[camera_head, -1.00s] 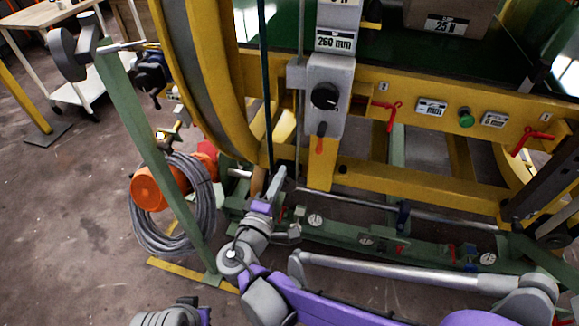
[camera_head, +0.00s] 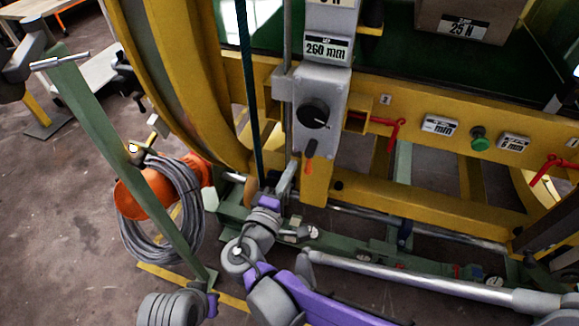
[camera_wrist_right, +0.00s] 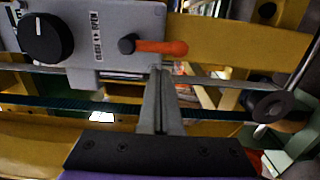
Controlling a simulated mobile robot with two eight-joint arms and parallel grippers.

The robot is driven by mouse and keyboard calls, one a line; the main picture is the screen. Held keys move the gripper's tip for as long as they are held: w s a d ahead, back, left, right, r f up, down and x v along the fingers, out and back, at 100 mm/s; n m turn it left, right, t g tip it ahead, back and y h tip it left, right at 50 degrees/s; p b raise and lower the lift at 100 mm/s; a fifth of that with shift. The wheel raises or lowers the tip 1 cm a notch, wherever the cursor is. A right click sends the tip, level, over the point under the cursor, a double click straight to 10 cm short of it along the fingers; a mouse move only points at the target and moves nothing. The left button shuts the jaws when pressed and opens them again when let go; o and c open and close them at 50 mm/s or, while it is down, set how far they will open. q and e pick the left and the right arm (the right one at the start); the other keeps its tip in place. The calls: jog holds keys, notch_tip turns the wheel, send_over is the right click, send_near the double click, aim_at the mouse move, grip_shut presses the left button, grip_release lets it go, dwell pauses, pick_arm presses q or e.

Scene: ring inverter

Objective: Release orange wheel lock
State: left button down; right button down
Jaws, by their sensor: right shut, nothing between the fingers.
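The orange-handled lever (camera_head: 308,166) hangs from a dark pivot on the grey control box (camera_head: 334,82), below its black knob (camera_head: 312,114). It points down in the head view. In the right wrist view, the orange handle (camera_wrist_right: 161,47) extends to the right from its pivot. My right gripper (camera_head: 291,168) is shut and empty, to the left of the lever and slightly lower in the head view. Its closed fingers (camera_wrist_right: 160,76) point towards the orange handle in the wrist view, with a visible gap between them. My left gripper is not in view.
The yellow frame (camera_head: 385,195) of the machine runs behind and right of the box, with red handles (camera_head: 392,133) and a green button (camera_head: 479,139). A thin vertical rod stands close to my right gripper. A grey cable coil (camera_head: 162,212) lies left.

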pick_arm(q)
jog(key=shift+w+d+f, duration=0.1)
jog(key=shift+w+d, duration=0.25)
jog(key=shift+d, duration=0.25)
pick_arm(e)
jog(key=shift+d+f, duration=0.1)
jog(key=shift+d, duration=0.55)
jog(key=shift+a, duration=0.1)
